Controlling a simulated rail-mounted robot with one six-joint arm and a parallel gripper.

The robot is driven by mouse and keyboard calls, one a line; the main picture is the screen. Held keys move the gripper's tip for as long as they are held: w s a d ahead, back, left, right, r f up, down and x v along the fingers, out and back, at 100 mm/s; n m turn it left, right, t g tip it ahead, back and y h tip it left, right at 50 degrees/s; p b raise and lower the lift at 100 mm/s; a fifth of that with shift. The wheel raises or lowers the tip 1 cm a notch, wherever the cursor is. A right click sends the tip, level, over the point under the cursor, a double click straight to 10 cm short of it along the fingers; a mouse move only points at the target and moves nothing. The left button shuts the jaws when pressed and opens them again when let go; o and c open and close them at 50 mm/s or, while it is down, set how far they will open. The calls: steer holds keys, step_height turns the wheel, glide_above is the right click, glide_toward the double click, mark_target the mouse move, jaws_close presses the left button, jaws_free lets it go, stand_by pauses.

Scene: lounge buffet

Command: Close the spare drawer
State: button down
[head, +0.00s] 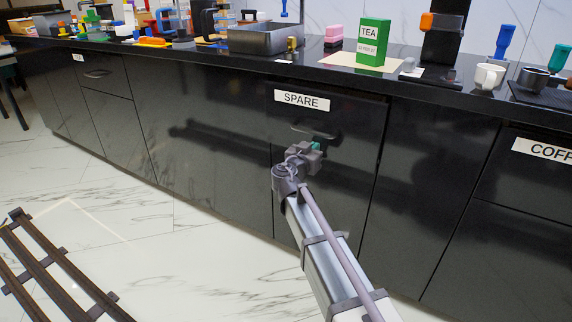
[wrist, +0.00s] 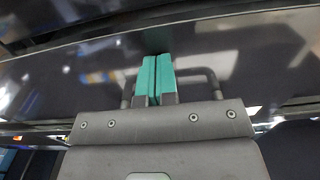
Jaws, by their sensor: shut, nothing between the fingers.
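The spare drawer (head: 350,118) is a glossy black front in the counter, marked by a white SPARE label (head: 302,100). Its dark handle (head: 318,133) shows just above my gripper (head: 314,147) in the head view. I cannot tell clearly how far the drawer stands out. In the wrist view my gripper (wrist: 154,80) has its two teal fingertips together with nothing between them. They point at a dark glossy front, with a grey handle-like bar (wrist: 211,77) around them. Whether the fingertips touch the front is unclear.
The black countertop (head: 300,72) above holds a green tea box (head: 373,43), a metal tray (head: 268,38) and a white cup (head: 489,76). A coffee-labelled front (head: 530,175) is at right. The marble floor (head: 190,255) is clear between counter and rail (head: 60,270).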

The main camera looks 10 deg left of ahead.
steer(key=shift+w, duration=0.1)
steer(key=shift+x, duration=1.35)
steer(key=v, duration=0.9)
